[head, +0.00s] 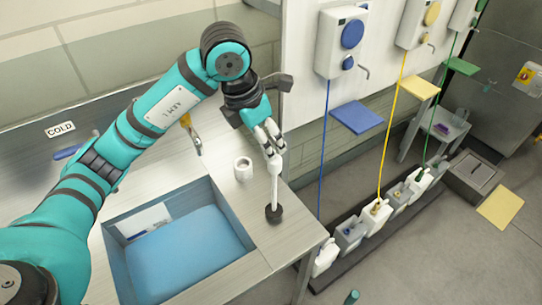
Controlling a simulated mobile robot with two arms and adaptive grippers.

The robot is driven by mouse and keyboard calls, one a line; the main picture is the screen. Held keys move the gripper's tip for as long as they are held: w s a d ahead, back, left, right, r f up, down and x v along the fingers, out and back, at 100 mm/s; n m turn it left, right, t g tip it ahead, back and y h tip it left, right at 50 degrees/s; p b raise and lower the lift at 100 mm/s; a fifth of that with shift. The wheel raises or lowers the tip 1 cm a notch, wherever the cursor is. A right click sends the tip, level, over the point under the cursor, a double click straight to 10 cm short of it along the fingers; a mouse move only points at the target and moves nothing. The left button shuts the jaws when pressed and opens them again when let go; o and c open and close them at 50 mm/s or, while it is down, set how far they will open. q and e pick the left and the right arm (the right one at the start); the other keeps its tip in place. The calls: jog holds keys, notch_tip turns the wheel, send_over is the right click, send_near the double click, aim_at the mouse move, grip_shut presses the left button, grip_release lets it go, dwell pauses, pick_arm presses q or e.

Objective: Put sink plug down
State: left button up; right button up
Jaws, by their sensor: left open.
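The sink plug has a long white stem (274,187) and a round black base (273,214). It stands upright on the steel counter, between the sink and the counter's right edge. My left gripper (271,148) reaches in from above, with its fingers open at the top of the stem. Whether the fingers touch the stem I cannot tell. The sink (227,205) is just left of the plug and holds blue water. My right gripper does not show.
A small white cup (243,168) stands on the counter, left of the plug and close to it. A tap (192,134) rises behind the sink. Dispensers (342,42) hang on the wall, with hoses running down to several jugs (375,216) on the floor.

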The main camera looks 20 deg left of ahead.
pick_arm(q)
jog(key=shift+b+v, duration=0.3)
jog(key=shift+v, duration=2)
jog(key=shift+f, duration=0.1)
